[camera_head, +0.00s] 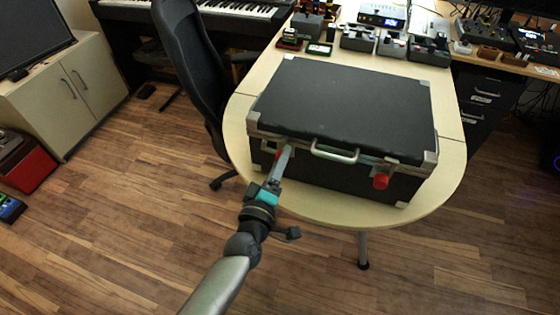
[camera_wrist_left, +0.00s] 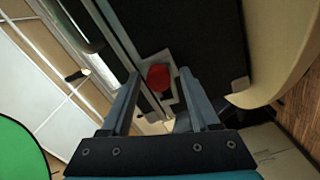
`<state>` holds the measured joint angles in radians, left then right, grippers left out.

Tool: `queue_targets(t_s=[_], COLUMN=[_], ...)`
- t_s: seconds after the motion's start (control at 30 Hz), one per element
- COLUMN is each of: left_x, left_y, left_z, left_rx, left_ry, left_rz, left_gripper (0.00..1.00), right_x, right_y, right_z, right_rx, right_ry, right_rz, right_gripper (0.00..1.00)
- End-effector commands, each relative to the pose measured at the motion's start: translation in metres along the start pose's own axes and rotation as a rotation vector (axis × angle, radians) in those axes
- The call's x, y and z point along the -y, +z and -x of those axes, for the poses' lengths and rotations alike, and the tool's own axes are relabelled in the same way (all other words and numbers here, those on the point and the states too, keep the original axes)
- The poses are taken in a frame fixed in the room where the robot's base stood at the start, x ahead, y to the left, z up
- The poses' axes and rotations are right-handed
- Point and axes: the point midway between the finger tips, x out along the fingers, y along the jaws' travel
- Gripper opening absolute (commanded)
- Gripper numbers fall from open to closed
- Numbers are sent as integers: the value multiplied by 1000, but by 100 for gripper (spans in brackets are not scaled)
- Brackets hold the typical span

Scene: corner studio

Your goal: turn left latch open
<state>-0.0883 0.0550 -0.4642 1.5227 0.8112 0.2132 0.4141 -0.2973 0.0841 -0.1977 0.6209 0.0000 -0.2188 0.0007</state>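The black case (camera_head: 345,105) with metal corners lies closed on the light table. Its left latch, a red knob (camera_wrist_left: 158,77) on a metal plate, shows in the left wrist view; in the head view it is mostly hidden behind my gripper. My left gripper (camera_head: 286,153) is at the case's front left. In the left wrist view its two fingers (camera_wrist_left: 160,73) are apart, one on each side of the red knob, with gaps visible. The right latch (camera_head: 380,181) has a red knob at the front right. My right gripper is not in view.
The case handle (camera_head: 335,154) sits between the latches. The table (camera_head: 440,190) has a bare rim around the case, with small devices (camera_head: 390,45) behind it. A black office chair (camera_head: 190,70) stands close on the left. The floor in front is clear.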

Motion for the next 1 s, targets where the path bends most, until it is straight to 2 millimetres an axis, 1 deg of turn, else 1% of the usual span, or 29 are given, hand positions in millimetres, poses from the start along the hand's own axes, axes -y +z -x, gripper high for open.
queue_targets(t_s=[0.23,0.37,0.47,0.8,1.0], left_x=[-3,-2,-2,0,0], left_y=[0,0,0,0,0], left_z=[0,10,24,96,131], left_rx=[0,1,1,3,3], left_ry=[6,3,2,-2,-1], left_rz=[0,0,-1,-2,0], left_gripper=[67,67,67,67,67], right_x=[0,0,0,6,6], right_y=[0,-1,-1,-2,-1], right_z=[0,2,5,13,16], right_rx=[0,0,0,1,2], right_ry=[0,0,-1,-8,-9], right_rz=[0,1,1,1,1], right_gripper=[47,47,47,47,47])
